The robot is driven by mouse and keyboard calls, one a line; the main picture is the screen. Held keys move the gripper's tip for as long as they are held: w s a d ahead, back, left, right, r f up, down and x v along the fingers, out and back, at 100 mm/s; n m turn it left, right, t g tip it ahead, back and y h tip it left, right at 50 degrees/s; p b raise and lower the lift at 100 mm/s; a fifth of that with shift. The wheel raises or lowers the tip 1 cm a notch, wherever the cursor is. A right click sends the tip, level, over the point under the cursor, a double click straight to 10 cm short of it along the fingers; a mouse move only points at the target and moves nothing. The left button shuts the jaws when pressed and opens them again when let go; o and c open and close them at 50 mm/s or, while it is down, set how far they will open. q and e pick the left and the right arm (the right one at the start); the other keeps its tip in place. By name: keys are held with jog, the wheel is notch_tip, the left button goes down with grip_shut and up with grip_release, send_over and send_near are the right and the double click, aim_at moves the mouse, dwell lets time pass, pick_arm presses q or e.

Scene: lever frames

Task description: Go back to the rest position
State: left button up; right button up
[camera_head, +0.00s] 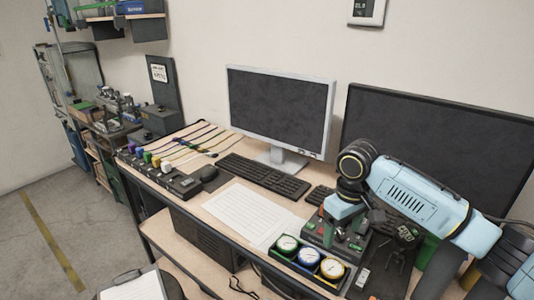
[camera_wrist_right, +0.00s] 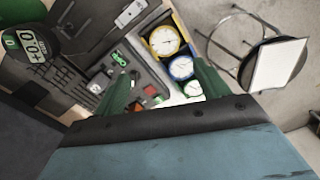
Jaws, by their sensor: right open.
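My right gripper (camera_head: 347,212) is on the right of the head view, at the end of the pale blue arm, low over a dark control box (camera_head: 320,238) with small levers and buttons. In the right wrist view the two green fingers of this gripper (camera_wrist_right: 160,78) stand wide apart with nothing held between them. The control box (camera_wrist_right: 150,75), with red and green parts, shows between and beyond them. Whether a fingertip touches the box cannot be told. My left gripper is in neither view.
Several round gauges (camera_head: 308,256) sit at the desk's front edge, beside white paper (camera_head: 245,212). A keyboard (camera_head: 262,176), a monitor (camera_head: 278,108) and a large dark screen (camera_head: 440,140) stand behind. A stool (camera_head: 140,286) is in front. Floor at left is clear.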

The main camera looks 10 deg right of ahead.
jog(key=s+a+f+n+t+y, duration=0.2)
jog(key=s+a+f, duration=0.9)
jog(key=s+a, duration=0.1)
jog(key=s+d+m+t+h, duration=0.1)
jog(key=s+d+m, duration=0.1)
jog(key=s, duration=0.5)
jog(key=s+d+m+t+h, duration=0.1)
jog(key=s+d+m, duration=0.15)
jog(key=s, duration=0.45)
notch_tip(320, 180, down, 28)
jog(key=s+n+g+b, duration=0.1)
jog(key=g+b, duration=0.1)
jog(key=b, duration=0.3)
jog(key=s+d+f+g+b, duration=0.1)
jog(key=s+d+f+b, duration=0.2)
jog(key=s+f, duration=1.4)
notch_tip(320, 180, down, 4)
jog(key=shift+s+f+b, duration=0.15)
jog(key=shift+s+b, duration=0.05)
jog(key=shift+b, duration=0.4)
